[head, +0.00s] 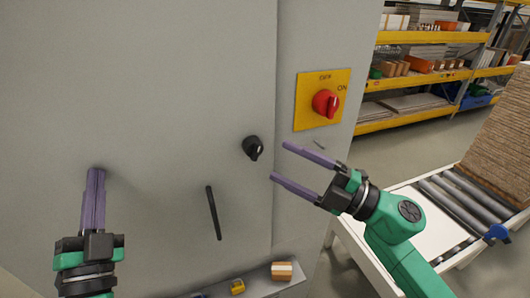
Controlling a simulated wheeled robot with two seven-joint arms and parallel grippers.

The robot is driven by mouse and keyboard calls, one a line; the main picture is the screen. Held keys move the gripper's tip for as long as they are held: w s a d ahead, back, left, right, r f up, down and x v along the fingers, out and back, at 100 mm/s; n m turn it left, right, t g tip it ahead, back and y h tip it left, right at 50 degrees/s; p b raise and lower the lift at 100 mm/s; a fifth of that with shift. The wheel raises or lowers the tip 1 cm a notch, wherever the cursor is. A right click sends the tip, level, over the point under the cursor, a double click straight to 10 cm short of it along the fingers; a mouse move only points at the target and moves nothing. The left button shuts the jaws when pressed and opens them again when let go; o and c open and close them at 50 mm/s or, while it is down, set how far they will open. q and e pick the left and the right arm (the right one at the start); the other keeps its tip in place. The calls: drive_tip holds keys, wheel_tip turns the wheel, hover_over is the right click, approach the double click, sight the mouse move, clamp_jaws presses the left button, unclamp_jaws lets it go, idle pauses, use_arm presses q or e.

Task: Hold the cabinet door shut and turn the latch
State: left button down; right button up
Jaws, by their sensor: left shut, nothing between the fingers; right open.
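The grey cabinet door (150,60) fills the left and middle of the head view. It looks closed or nearly flush with the frame at its right edge. The latch, a round black knob (253,147), is on the door near that edge. A black bar handle (213,212) is below and left of the knob. My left gripper (96,172) is shut and empty, its fingertips at or very near the door's left part; contact cannot be told. My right gripper (279,161) is open and empty, its fingers pointing left, just right of and slightly below the knob.
A yellow plate (304,112) with a red rotary switch (325,103) is on the cabinet frame right of the door. A ledge below holds a small box (281,271) and a yellow item (237,286). A roller conveyor (455,205) with stacked boards (505,135) stands right. Shelves (425,80) are behind.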

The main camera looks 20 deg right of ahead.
drive_tip(key=x, duration=0.5)
drive_tip(key=shift+w+a+r, duration=0.1)
drive_tip(key=shift+w+a, duration=0.05)
drive_tip(key=shift+w, duration=0.05)
clamp_jaws()
drive_tip(key=shift+r+n+g+h, duration=0.15)
drive_tip(key=shift+n+g+h, duration=0.3)
drive_tip(key=shift+n, duration=0.3)
drive_tip(key=shift+r+n+g+h, duration=0.2)
drive_tip(key=shift+n+g+h, duration=0.15)
drive_tip(key=shift+n+g, duration=0.3)
unclamp_jaws()
drive_tip(key=shift+s, duration=0.1)
approach(259, 149)
drive_tip(key=d, duration=0.1)
drive_tip(key=s+d, duration=0.1)
drive_tip(key=d, duration=0.1)
drive_tip(key=shift+s+f, duration=0.3)
drive_tip(key=shift+s, duration=0.05)
